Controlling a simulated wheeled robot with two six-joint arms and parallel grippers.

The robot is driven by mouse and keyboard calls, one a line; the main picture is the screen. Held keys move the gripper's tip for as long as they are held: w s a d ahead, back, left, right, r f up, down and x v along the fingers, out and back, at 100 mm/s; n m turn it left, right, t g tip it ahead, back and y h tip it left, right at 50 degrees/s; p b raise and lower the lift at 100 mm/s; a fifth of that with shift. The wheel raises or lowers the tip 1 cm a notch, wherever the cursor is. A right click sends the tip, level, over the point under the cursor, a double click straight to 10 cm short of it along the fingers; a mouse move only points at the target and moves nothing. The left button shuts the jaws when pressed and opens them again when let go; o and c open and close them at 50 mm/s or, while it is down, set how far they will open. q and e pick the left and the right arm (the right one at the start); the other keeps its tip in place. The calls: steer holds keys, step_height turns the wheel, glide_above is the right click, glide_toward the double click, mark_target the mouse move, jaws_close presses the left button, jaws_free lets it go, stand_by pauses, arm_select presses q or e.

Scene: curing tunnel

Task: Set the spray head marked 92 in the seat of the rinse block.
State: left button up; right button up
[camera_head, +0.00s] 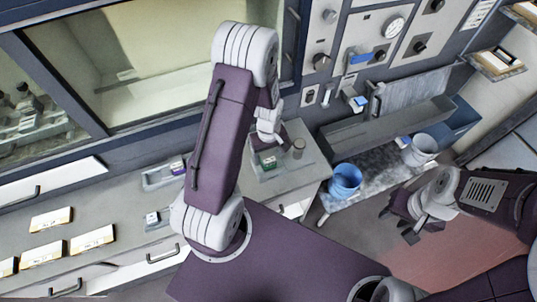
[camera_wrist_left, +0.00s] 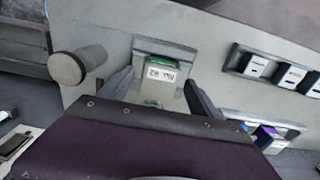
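A spray head with a green top (camera_wrist_left: 160,64) and a white label shows in the left wrist view. Its label is upside down and too small for me to read the number surely. It stands in a grey holder on the bench and also shows in the head view (camera_head: 268,163). My left gripper (camera_wrist_left: 158,78) is open, with one finger on each side of this head; I see no clear contact. My right gripper (camera_head: 418,228) hangs open and empty at the right, over the floor. I cannot tell which fixture is the rinse block.
A grey cylinder (camera_head: 298,148) stands close beside the green-topped head. Several cream-labelled boxes (camera_head: 92,239) sit at the front left. A blue bucket (camera_head: 345,182) stands right of the bench.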

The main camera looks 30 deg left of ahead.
arm_select(q)
step_height(320, 180, up, 9)
steer(key=b, duration=0.1)
stand_by(0.4)
